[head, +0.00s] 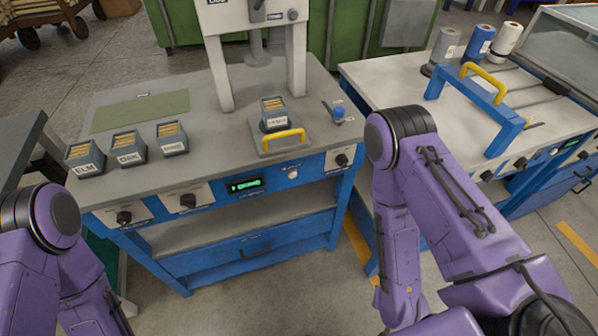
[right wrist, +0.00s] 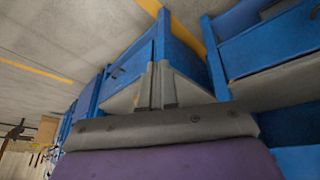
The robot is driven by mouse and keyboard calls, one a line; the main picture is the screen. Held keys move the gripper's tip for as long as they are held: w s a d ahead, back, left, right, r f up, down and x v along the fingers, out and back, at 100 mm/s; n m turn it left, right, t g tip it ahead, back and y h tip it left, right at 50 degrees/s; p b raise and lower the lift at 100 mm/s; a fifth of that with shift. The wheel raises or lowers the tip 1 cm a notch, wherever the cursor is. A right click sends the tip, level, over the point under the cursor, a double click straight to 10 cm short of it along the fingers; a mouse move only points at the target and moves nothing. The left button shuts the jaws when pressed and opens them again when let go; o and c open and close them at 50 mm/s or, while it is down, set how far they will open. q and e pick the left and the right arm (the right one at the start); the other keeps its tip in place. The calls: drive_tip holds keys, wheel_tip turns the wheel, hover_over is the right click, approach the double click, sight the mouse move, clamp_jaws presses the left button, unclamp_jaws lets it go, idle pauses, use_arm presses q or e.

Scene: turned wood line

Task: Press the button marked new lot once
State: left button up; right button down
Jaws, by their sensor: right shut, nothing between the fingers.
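On the blue front panel of the left bench, a round whitish button (head: 292,172) sits to the right of a lit green display (head: 245,185). Markings near it are too small to read, so I cannot tell for sure that it says new lot. My right gripper shows in the right wrist view (right wrist: 156,86), with its two fingers together and nothing between them. It is near blue bench frames and apart from the button, which I cannot make out in that view. My left arm shows at the lower left of the head view, but its gripper is out of frame.
The panel also carries black knobs (head: 188,201). On the bench top (head: 215,150) stand labelled bins (head: 130,147), a press (head: 250,17) and a yellow-handled plate (head: 284,139). A second bench (head: 400,75) stands to the right, beyond a narrow floor gap.

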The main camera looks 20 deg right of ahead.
sight(292, 175)
drive_tip(key=w+a+r+m+t+y, duration=0.3)
drive_tip(key=w+a+r+y, duration=0.3)
drive_tip(key=w, duration=0.5)
drive_tip(key=w+a+r+m+t+y, duration=0.3)
drive_tip(key=w+a+r+y, duration=0.3)
drive_tip(key=w, duration=0.6)
drive_tip(key=shift+w+a+r+m+b, duration=0.3)
drive_tip(key=shift+a+r+b, duration=0.15)
drive_tip(key=shift+a+r, duration=0.5)
drive_tip(key=shift+a+f, duration=0.1)
drive_tip(key=shift+f, duration=0.05)
drive_tip(key=w+b, duration=0.1)
drive_tip(key=w, duration=0.7)
drive_tip(key=shift+w+a, duration=0.15)
drive_tip(key=shift+w, duration=0.15)
drive_tip(key=shift+w, duration=0.45)
